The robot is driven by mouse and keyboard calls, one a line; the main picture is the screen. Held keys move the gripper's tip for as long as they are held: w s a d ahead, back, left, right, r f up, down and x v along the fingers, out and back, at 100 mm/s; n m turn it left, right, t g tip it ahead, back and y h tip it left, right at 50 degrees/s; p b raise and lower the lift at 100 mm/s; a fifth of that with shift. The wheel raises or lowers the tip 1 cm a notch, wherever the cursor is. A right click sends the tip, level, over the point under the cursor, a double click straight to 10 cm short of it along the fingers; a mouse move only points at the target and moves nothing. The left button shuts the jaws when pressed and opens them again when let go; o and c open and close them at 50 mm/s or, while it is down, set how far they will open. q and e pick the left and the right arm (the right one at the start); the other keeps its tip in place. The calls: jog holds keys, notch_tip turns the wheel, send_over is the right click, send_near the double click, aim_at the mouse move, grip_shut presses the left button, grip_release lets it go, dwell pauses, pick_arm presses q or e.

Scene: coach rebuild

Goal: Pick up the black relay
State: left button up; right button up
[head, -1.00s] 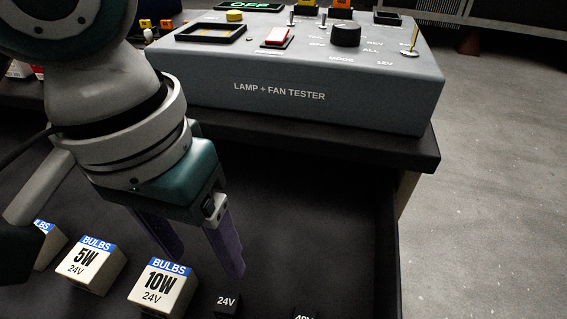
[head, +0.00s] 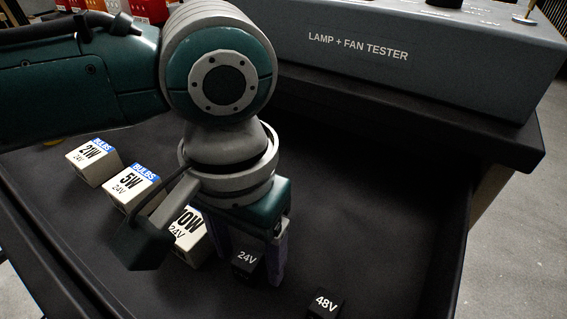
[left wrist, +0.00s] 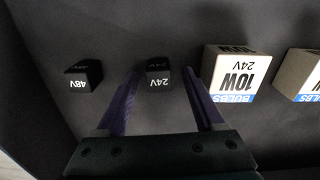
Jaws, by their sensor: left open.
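Two small black blocks lie in the dark tray, and I take them for relays. The black relay marked 24V (head: 246,263) sits between the fingers of my left gripper (head: 252,264), which is open. In the left wrist view the 24V relay (left wrist: 158,79) shows between the two fingertips (left wrist: 160,72), with a gap on each side. The other black relay, marked 48V (head: 325,303), lies to the right in the head view; it also shows left of the fingers in the left wrist view (left wrist: 83,76). My right gripper is not in view.
The 10W bulb box (head: 188,240) stands close beside the left gripper, partly hidden by my arm. The 5W box (head: 130,190) and 21W box (head: 92,162) stand farther left. The grey lamp and fan tester (head: 400,55) stands behind the tray. The tray's right part is clear.

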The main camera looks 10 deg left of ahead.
pick_arm(q)
jog(key=shift+f, duration=0.15)
grip_shut()
dwell(0.4)
